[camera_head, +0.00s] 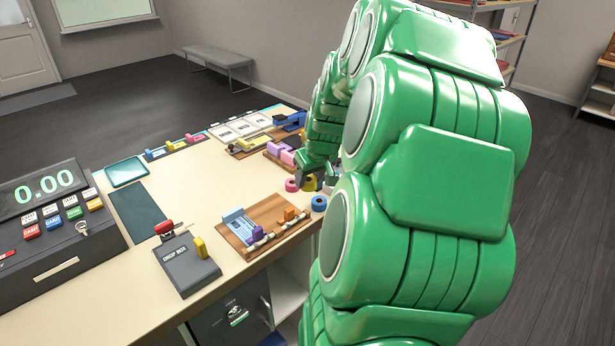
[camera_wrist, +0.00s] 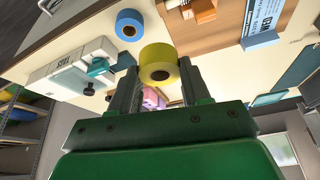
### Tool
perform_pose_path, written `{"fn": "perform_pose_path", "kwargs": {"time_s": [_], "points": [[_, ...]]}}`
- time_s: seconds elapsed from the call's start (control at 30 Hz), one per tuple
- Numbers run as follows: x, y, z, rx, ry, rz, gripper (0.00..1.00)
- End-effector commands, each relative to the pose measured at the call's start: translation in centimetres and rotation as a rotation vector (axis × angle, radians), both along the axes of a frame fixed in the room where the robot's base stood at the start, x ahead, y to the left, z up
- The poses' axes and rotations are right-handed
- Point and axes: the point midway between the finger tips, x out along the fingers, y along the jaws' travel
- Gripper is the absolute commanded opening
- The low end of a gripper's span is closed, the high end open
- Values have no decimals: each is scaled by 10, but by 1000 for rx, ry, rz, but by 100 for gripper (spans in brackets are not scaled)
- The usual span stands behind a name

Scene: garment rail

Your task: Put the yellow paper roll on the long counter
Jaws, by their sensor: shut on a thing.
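The yellow paper roll (camera_wrist: 158,64) sits between the two fingers of my gripper (camera_wrist: 160,84) in the wrist view, and the gripper is shut on it. Its round end with a dark core hole faces the wrist camera. In the head view the yellow roll (camera_head: 310,183) shows small beside my gripper, at the right edge of the long counter (camera_head: 195,190), partly hidden by my green arm. The counter has a cream top. I cannot tell whether the roll touches it.
A blue roll (camera_head: 319,203) and a pink roll (camera_head: 291,184) stand close by on the counter. A wooden board (camera_head: 262,224) with small items lies nearer. A grey drop box (camera_head: 186,264) and a cash register (camera_head: 55,220) are left. Bare counter shows in the middle.

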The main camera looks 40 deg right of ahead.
Motion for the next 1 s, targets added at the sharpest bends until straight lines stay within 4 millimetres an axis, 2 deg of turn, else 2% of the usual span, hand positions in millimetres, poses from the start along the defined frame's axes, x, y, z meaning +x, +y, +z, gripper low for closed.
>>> {"fn": "perform_pose_path", "kwargs": {"time_s": [0.2, 0.5, 0.77, 1.0], "points": [[-24, 17, 13, 0, 0, -1, 13], [-45, 32, 25, 0, 0, 0, 13], [-51, 37, 28, 0, 0, 0, 13], [-49, 39, 28, 0, 1, 5, 13]]}}
